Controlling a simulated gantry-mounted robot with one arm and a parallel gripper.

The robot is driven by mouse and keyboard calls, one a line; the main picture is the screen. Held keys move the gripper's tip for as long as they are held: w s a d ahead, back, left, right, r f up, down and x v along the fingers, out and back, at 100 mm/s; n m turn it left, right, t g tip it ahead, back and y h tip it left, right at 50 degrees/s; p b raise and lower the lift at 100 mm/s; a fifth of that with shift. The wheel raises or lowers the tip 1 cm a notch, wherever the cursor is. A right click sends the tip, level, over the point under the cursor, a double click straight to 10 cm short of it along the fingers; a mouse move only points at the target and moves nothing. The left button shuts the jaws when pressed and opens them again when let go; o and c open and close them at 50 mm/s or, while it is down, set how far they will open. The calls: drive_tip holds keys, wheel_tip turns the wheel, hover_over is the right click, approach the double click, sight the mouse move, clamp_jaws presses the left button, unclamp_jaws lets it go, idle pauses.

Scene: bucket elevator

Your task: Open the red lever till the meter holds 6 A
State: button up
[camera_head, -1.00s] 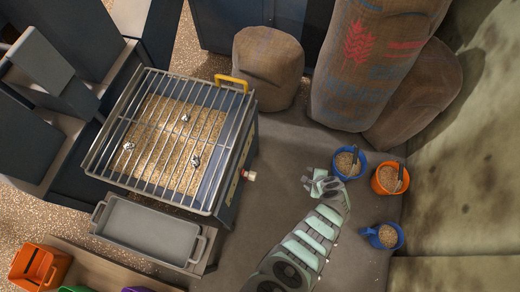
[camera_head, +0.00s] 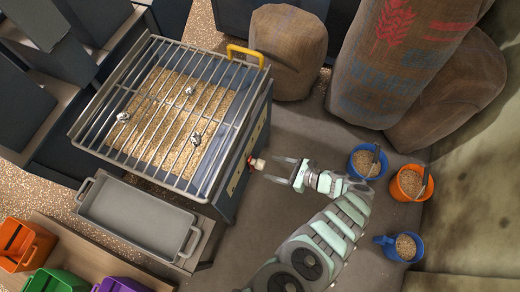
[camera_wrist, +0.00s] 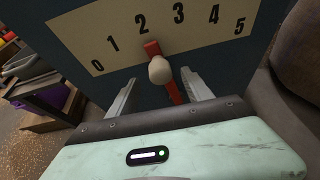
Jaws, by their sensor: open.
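The red lever (camera_wrist: 172,91) with a pale round knob (camera_wrist: 159,71) is on the dark side panel of the hopper. Its upper red end points just right of the 2 on a cream scale (camera_wrist: 101,56) numbered 0 to 5. In the head view the knob (camera_head: 258,164) shows on the hopper's right side. My gripper (camera_head: 273,169) is open and empty, just right of the knob. In the wrist view my gripper (camera_wrist: 157,81) has one finger on each side of the lever, with visible gaps. No ammeter shows in either view.
The hopper carries a metal grate (camera_head: 214,152) over grain and a yellow handle (camera_head: 246,51). A grey tray (camera_head: 137,216) sits below it. Sacks (camera_head: 287,48) stand behind. Blue and orange scoop buckets (camera_head: 410,184) are at right.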

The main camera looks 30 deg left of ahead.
sight(260, 165)
drive_tip(key=x, duration=0.6)
drive_tip(key=shift+s+a+f+b, duration=0.1)
drive_tip(key=shift+s+f+b, duration=0.1)
drive_tip(key=shift+b, duration=0.1)
drive_tip(key=shift+w+a, duration=0.1)
drive_tip(key=shift+a, duration=0.15)
drive_tip(key=shift+d, duration=0.1)
clamp_jaws()
